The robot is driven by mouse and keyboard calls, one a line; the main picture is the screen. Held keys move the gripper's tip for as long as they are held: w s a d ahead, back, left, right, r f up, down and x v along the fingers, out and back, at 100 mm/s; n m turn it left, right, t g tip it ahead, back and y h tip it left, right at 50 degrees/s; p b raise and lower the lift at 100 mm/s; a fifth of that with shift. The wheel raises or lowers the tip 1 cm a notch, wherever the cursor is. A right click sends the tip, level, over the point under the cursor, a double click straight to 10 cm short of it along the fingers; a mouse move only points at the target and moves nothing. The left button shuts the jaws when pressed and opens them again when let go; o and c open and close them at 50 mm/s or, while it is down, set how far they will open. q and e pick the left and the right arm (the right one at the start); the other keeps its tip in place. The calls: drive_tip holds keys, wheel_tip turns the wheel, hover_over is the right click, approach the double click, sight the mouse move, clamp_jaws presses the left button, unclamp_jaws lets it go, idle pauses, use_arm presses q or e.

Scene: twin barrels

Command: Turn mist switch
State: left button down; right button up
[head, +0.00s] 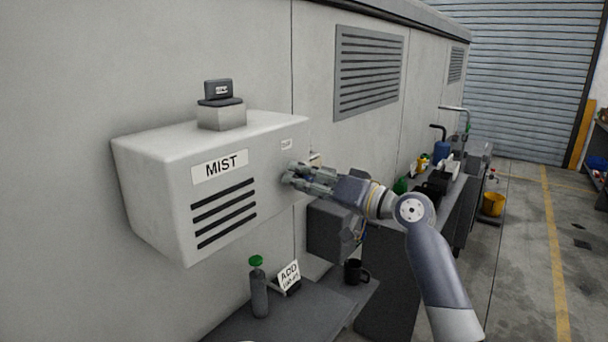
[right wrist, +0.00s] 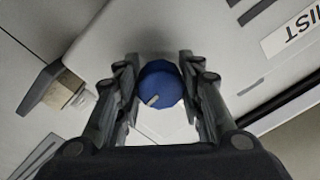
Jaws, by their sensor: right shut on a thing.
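The white MIST box (head: 149,178) is fixed to the wall, with a MIST label (head: 220,166) and dark slots on its front. My right gripper (head: 290,178) is at the right end of the box's front. In the right wrist view, the blue round switch knob (right wrist: 160,84) with a pale pointer mark sits between the two fingers of my right gripper (right wrist: 158,88), which is shut on it. The pointer mark faces down and to the left in that picture. In the head view the fingers hide the knob. My left gripper is not in view.
A small dark device (head: 220,90) stands on a block on top of the box. Below are a grey bottle (head: 259,292) with a green cap, an ADD sign (head: 289,276) and a black mug (head: 354,271). A cluttered bench runs along the wall; open floor lies at right.

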drive_tip(key=shift+r+m, duration=0.1)
drive_tip(key=shift+m, duration=0.6)
drive_tip(key=shift+p, duration=0.3)
drive_tip(key=o, duration=1.1)
drive_tip(key=shift+d, duration=0.15)
drive_tip(key=v, duration=1.1)
drive_tip(key=shift+s+d, duration=0.25)
drive_tip(key=shift+d, duration=0.05)
